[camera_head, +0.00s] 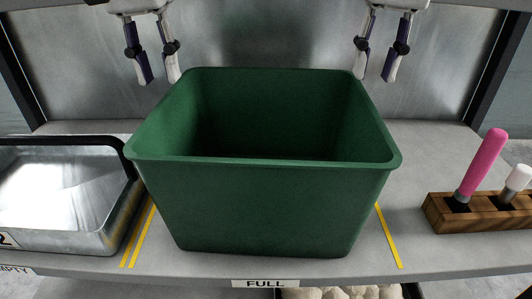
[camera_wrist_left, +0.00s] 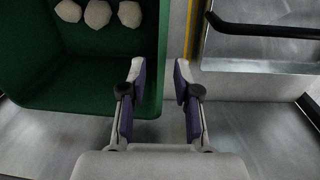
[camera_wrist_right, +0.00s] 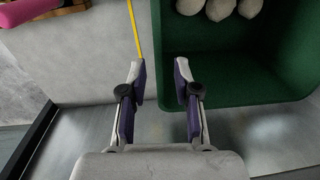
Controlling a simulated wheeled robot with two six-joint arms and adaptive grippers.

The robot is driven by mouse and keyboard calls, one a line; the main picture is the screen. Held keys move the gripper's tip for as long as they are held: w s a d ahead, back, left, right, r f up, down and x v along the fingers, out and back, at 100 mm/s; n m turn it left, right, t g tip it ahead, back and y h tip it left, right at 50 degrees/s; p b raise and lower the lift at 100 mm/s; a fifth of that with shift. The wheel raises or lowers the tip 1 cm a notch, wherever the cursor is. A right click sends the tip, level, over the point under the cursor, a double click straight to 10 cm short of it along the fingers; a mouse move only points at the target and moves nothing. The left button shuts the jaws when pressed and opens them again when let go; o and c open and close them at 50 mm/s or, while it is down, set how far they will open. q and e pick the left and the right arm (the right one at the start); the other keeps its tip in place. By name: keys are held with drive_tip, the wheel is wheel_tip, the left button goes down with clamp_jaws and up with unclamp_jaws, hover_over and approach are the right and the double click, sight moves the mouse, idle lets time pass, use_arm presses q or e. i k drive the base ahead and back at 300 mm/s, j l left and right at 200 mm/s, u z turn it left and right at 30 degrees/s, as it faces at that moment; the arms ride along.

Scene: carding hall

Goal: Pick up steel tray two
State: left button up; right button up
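Steel tray two (camera_head: 62,205) is a shiny metal tray with a black bar along its upper edge. It sits at the left of the shelf, partly cut off by the picture edge, with a "2" label on its front. It also shows at the upper right of the left wrist view (camera_wrist_left: 262,50). My left gripper (camera_head: 160,80) is open and empty, above and behind the shelf, to the right of the tray and near the green bin's back left corner. My right gripper (camera_head: 375,78) is open and empty near the bin's back right corner.
A deep green bin (camera_head: 262,205) stands mid-shelf beside the tray; pale lumps (camera_wrist_left: 97,14) show inside it. Yellow lines (camera_head: 388,235) flank it. A wooden block (camera_head: 440,216) with a pink-handled tool (camera_head: 482,163) stands right. A metal panel (camera_head: 95,60) is behind.

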sight(65, 194)
drive_tip(key=k, duration=1)
